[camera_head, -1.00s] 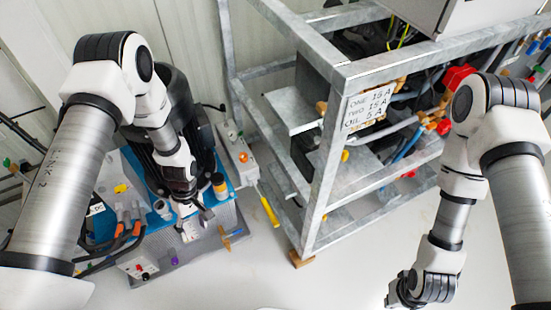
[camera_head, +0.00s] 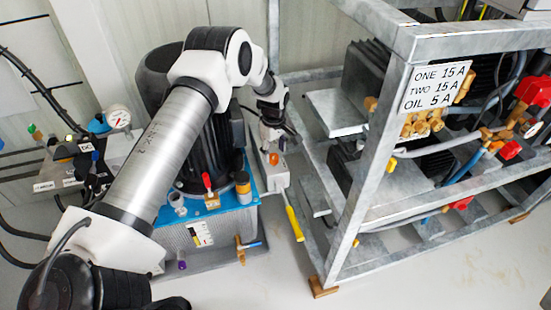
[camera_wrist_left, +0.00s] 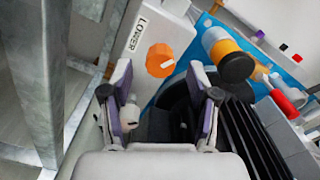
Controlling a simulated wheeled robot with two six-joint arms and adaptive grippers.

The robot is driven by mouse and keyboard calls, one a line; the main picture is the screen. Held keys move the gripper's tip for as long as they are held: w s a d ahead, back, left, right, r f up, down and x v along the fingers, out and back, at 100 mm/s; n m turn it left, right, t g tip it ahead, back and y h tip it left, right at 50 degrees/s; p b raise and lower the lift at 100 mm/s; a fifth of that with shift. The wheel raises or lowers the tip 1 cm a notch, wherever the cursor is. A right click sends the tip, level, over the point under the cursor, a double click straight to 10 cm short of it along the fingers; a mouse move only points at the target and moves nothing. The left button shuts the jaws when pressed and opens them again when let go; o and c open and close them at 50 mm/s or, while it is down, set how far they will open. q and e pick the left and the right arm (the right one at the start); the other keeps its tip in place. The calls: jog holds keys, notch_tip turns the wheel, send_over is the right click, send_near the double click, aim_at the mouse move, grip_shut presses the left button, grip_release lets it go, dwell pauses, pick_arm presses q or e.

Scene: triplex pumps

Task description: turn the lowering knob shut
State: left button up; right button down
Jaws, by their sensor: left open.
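The lowering knob (camera_wrist_left: 160,60) is orange with a white mark. It sits on a pale box beside a label reading LOWER in the left wrist view. In the head view the knob (camera_head: 273,159) shows just below my left gripper (camera_head: 277,138). In the wrist view the two fingers of my left gripper (camera_wrist_left: 161,82) are spread, one on each side of the knob's line. The knob lies ahead of the fingertips, and nothing is between them. I cannot tell how far the knob is turned. My right gripper is not in view.
A yellow-handled lever (camera_head: 294,223) sticks out below the box. A black motor (camera_head: 212,150) stands on the blue tank top (camera_head: 205,207), with an orange-banded cylinder (camera_head: 243,187) close by. A grey steel frame (camera_head: 365,200) stands to the right. The floor in front is clear.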

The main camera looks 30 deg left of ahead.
pick_arm(q)
notch_tip(320, 180, down, 2)
jog(key=shift+f, duration=0.25)
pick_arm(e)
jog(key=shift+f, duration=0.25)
pick_arm(q)
grip_shut()
